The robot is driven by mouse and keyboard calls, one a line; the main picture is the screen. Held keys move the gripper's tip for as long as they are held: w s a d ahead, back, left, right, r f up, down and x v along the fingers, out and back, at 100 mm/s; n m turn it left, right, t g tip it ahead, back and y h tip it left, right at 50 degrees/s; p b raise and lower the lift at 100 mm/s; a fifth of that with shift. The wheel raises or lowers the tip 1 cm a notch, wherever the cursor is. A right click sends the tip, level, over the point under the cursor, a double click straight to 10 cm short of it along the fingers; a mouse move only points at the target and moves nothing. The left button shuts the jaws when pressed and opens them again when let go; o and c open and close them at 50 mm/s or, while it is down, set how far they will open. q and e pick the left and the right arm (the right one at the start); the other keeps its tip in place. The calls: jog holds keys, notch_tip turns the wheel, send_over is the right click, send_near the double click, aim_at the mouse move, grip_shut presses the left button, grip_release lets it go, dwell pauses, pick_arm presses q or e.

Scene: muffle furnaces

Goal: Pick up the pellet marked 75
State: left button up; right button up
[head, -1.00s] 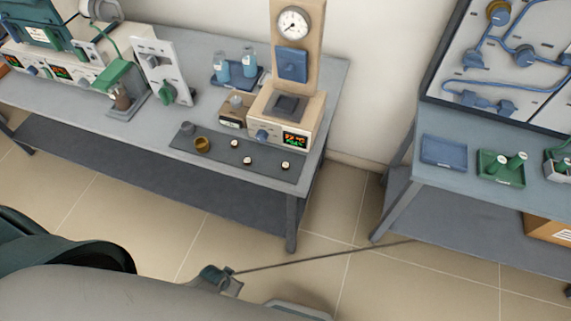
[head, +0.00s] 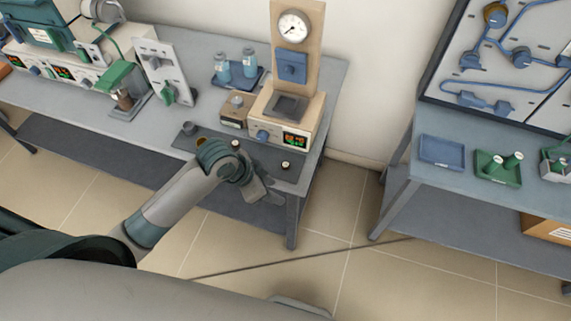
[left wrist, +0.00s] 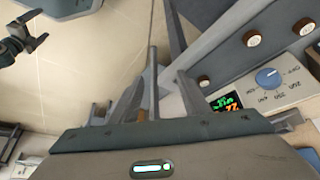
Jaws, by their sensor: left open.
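Small dark pellets with pale tops stand on a dark mat (head: 266,156) at the bench's front right. One pellet (head: 286,164) is near the mat's right end and another pellet (head: 235,143) is further left. A third is hidden behind my left arm. In the left wrist view three pellets show: a near one (left wrist: 204,81), a middle one (left wrist: 252,38) and a far one (left wrist: 305,27). Their markings are too small to read. My left gripper (head: 267,192) is open and empty by the bench's front edge, apart from the pellets. My right gripper is out of view.
A furnace press (head: 297,115) with a dial gauge stands behind the mat; its lit display (left wrist: 226,102) shows in the left wrist view. A second bench (head: 450,185) with trays stands right, across a floor gap.

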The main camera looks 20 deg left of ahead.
pick_arm(q)
jog(key=w+a+r+m+g, duration=0.1)
jog(key=w+a+r+m, duration=0.3)
jog(key=w+a+r, duration=0.3)
notch_tip(320, 180, up, 6)
jog(key=shift+w+f+m+g, duration=0.2)
jog(key=shift+w+m+g, duration=0.15)
jog(key=shift+w, duration=0.65)
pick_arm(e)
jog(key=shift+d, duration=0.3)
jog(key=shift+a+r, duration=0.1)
pick_arm(q)
jog(key=p, duration=0.4)
send_near(285, 166)
jog(key=shift+w+d+f, duration=0.2)
jog(key=shift+d+f, duration=0.05)
jog(key=shift+f, duration=0.3)
jog(key=shift+d+f, duration=0.15)
jog(key=shift+f, duration=0.35)
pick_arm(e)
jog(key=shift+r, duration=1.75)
